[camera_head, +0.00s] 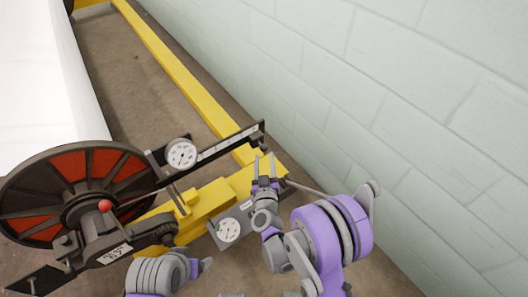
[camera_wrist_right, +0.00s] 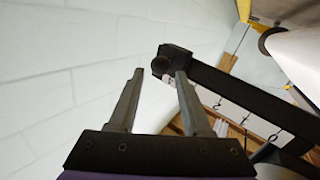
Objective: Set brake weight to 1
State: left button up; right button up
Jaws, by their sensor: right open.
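A dark brake lever (camera_head: 215,148) with a white scale strip runs from the red-and-black wheel up to the right. A round white dial (camera_head: 181,154) sits on it. I cannot tell which part is the brake weight. My right gripper (camera_head: 265,160) is open and empty just below the lever's far end. In the right wrist view its fingers (camera_wrist_right: 159,72) point at the bar's dark end block (camera_wrist_right: 176,54). A small round knob (camera_wrist_right: 160,65) shows between the fingertips; I cannot tell whether they touch it. My left gripper cannot be made out.
The wheel (camera_head: 75,163) and a red-tipped lever (camera_head: 105,205) stand at left. A second dial (camera_head: 229,229) sits on a plate below the yellow frame (camera_head: 205,205). A block wall (camera_head: 400,110) closes the right side. A white roll (camera_head: 40,80) stands at upper left.

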aim_at(264, 151)
jog(key=shift+w, duration=1.95)
grip_shut()
jog(key=shift+a, duration=0.1)
